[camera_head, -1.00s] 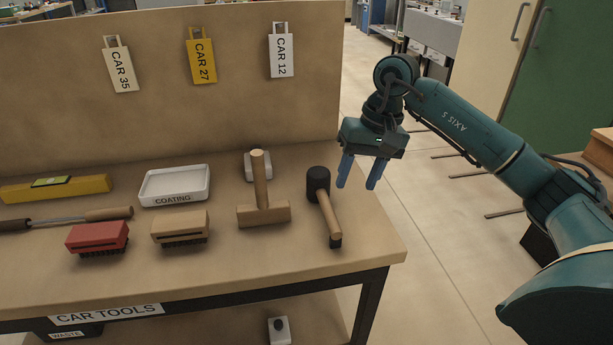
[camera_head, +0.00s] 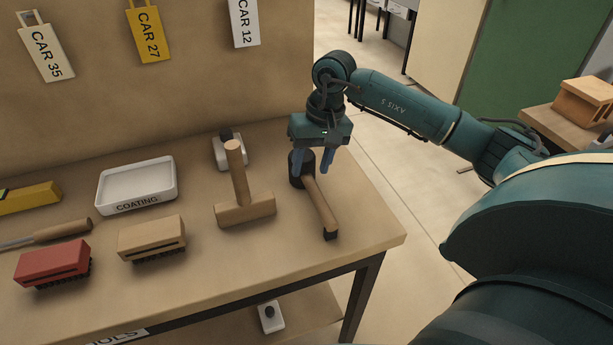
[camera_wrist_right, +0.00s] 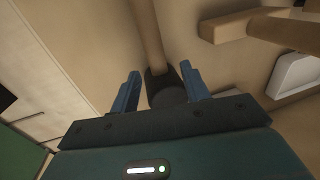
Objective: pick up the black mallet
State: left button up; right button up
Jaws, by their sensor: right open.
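The black mallet (camera_head: 319,203) lies near the right end of the workbench, its black head (camera_head: 297,168) toward the back and its wooden handle running forward to a dark end. My right gripper (camera_head: 311,166) is open, pointing down at the mallet's head. In the right wrist view the black head (camera_wrist_right: 165,91) shows between the two blue fingers (camera_wrist_right: 162,84), with the handle running away from it. A gap shows beside each finger; I cannot tell how high the fingertips are. My left gripper is not in view.
A wooden mallet (camera_head: 244,208) stands close to the left with its handle up. The bench's right edge is near.

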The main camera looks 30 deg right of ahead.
aim_at(310, 177)
jog(key=f, duration=0.5)
jog(key=shift+a+f+p, duration=0.1)
jog(key=shift+a+p, duration=0.2)
jog(key=shift+a, duration=0.1)
grip_shut()
